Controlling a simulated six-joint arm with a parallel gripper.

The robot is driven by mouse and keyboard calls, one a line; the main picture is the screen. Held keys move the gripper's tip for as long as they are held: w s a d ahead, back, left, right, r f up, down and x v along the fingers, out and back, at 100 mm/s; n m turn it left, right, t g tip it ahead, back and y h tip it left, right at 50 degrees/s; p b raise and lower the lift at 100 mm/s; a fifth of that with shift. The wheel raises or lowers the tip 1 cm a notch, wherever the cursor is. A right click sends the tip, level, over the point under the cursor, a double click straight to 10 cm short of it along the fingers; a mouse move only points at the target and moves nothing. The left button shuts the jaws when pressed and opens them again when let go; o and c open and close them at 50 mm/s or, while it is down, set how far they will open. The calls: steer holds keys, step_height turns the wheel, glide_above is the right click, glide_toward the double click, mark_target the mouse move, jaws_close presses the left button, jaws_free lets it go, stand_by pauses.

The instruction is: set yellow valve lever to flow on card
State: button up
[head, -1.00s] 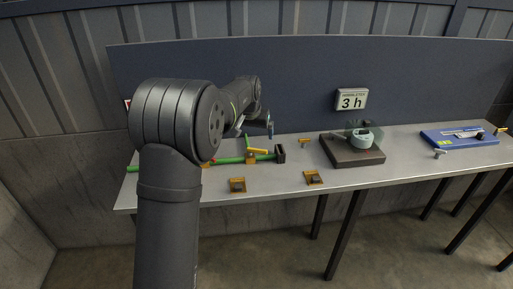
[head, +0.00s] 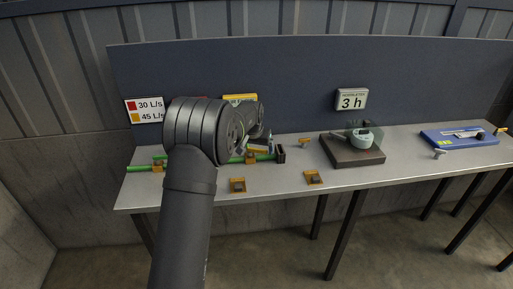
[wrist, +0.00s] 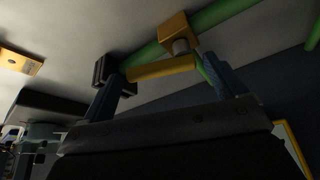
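The yellow valve lever (wrist: 160,69) lies just beyond my gripper (wrist: 163,82) in the wrist view, stretched across the space between the two blue fingertips. The fingers are apart; contact with the lever cannot be told. The lever joins a yellow valve body (wrist: 173,27) on a green pipe (wrist: 215,14). In the head view my gripper (head: 259,144) is low at the pipe's right part, largely covering the lever. A white card (head: 145,110) on the back panel shows red 30 L/s and orange 45 L/s. A yellow card (head: 240,98) is partly hidden by my arm.
A black block (head: 281,153) ends the pipe at the right. Orange brackets (head: 238,185) (head: 314,178) sit at the table's front. A dark base (head: 352,150) with a round device stands right, and a blue case (head: 459,137) farther right.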

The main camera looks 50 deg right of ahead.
steer(key=c, duration=1.2)
steer(key=shift+o, duration=0.2)
steer(key=shift+d+n+t, duration=0.2)
steer(key=shift+n+t, duration=0.1)
steer(key=shift+n, duration=0.5)
steer(key=o, duration=1.4)
steer(key=v, duration=1.7)
steer(key=shift+r, duration=0.25)
